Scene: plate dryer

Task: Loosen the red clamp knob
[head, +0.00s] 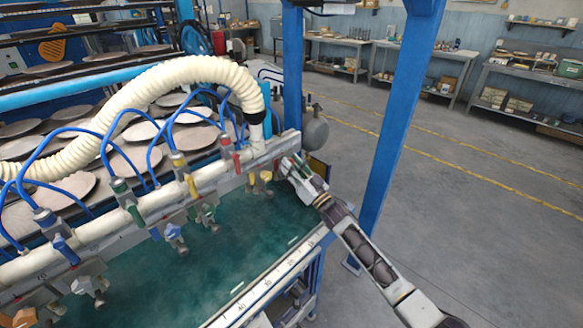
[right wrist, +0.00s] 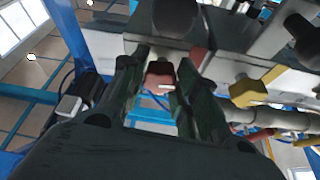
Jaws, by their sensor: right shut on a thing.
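The red clamp knob (right wrist: 160,74) shows in the right wrist view, under the end of the pale rail. My right gripper (right wrist: 159,88) has one dark finger on each side of it and is shut on it. In the head view my right gripper (head: 288,168) is at the right end of the rail, its arm coming in from the lower right. There the red knob is hidden by the gripper. My left gripper is not in view.
A yellow knob (head: 262,177) sits just left of my gripper, and it also shows in the right wrist view (right wrist: 256,88). Green (head: 206,213) and blue (head: 173,232) knobs follow along the rail. The green table surface (head: 238,235) below is clear.

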